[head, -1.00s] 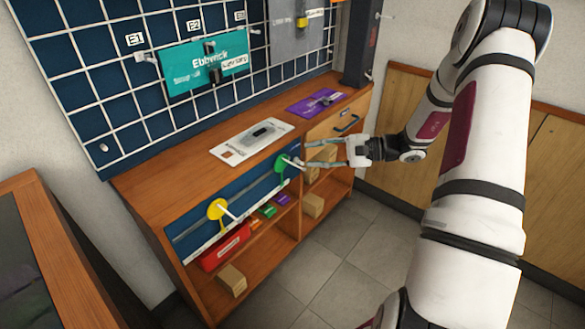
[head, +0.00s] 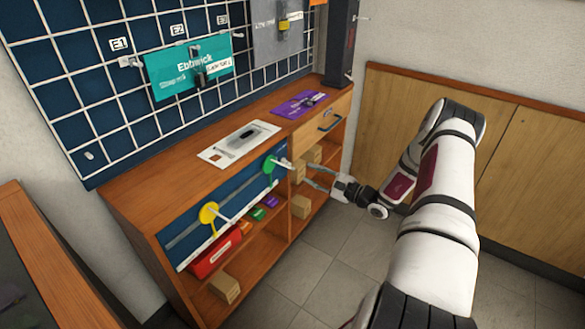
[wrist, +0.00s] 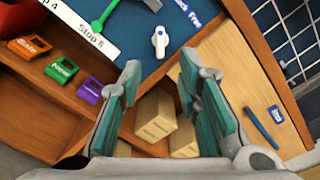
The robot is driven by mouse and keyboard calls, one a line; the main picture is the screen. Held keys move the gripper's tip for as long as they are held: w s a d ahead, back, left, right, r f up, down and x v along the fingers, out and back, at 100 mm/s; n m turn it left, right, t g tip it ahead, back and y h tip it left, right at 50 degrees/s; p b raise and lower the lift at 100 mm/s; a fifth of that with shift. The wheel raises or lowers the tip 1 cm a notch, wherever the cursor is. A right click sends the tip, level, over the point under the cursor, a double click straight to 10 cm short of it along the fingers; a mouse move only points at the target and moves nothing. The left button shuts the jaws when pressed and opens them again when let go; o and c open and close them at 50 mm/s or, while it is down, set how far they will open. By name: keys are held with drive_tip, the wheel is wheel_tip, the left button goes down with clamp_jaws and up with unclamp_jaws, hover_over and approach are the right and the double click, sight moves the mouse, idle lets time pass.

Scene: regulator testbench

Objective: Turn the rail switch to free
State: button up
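The rail switch looks to be the small white knob (wrist: 159,42) on the blue panel (wrist: 150,68) in the wrist view. A label (wrist: 188,12) ending in "Free" is beside it, partly cut off. In the head view the white knob (head: 286,163) shows at the panel's right end, next to the green disc (head: 269,164). My gripper (head: 309,177) is in front of the cabinet, to the right of and a little below the knob, apart from it. In the wrist view my gripper (wrist: 160,64) is open and empty, with the knob beyond and between its fingertips.
Shelves below hold cardboard boxes (head: 301,206) and a red box (head: 215,251). A drawer handle (head: 328,122) is to the right of the panel. Floor in front is clear.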

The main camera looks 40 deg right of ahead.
drive_tip(key=b+x, duration=0.1)
drive_tip(key=x, duration=0.7)
drive_tip(key=shift+w, duration=0.25)
clamp_jaws()
